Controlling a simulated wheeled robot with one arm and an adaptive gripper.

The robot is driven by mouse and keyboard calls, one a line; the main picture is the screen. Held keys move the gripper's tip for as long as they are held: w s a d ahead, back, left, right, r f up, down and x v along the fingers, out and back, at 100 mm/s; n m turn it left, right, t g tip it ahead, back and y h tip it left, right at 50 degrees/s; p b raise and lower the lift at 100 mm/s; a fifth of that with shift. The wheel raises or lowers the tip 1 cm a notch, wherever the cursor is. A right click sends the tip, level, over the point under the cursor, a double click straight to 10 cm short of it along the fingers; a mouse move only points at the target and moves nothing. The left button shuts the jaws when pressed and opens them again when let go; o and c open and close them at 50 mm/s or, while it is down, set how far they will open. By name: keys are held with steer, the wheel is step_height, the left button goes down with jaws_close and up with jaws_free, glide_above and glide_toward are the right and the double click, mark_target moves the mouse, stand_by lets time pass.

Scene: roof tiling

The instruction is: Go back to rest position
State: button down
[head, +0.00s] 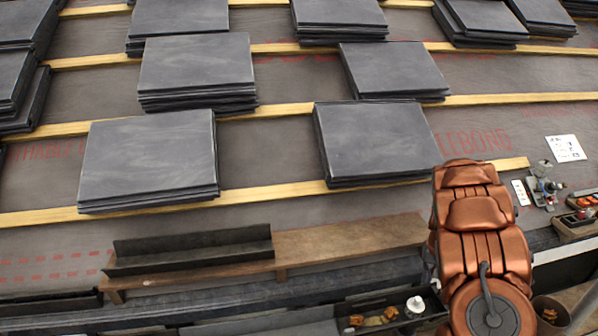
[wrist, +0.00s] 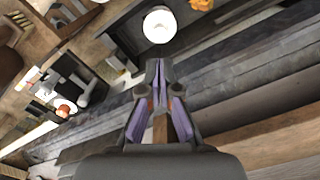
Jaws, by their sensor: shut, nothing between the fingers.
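My arm (head: 478,230) shows at the lower right of the head view, folded in copper-coloured links in front of the roof's lower edge. My gripper (wrist: 158,68) shows in the wrist view, its purple-lined fingers together with nothing between them. It hangs above dark boards near the eave, apart from the things around it. The gripper itself is hidden behind my arm or out of frame in the head view.
Stacks of grey slates (head: 148,160) rest on wooden battens (head: 268,194) across the roof. A dark angled trough (head: 192,250) sits on a wooden plank (head: 345,245). A black tray (head: 352,326) holds a white-capped bottle (head: 415,305). Tools (head: 545,187) and a paper sheet (head: 565,148) lie right.

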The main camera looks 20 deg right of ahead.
steer(key=s+a+r+n+g, duration=0.1)
steer(key=s+a+r, duration=0.2)
steer(key=a+r, duration=0.7)
steer(key=s+a+r+n, duration=0.1)
steer(key=s+a+r, duration=0.2)
steer(key=a+r, duration=0.7)
steer(key=s+a+r+n+g, duration=0.25)
steer(key=s+a+n, duration=0.25)
steer(key=s+a, duration=1.4)
step_height(320, 180, up, 23)
steer(key=s+t+p, duration=0.1)
steer(key=s+p, duration=0.1)
steer(key=p, duration=1.9)
steer(key=shift+d+r+t+p, duration=0.15)
steer(key=shift+t+p, duration=0.15)
steer(key=shift+t, duration=0.05)
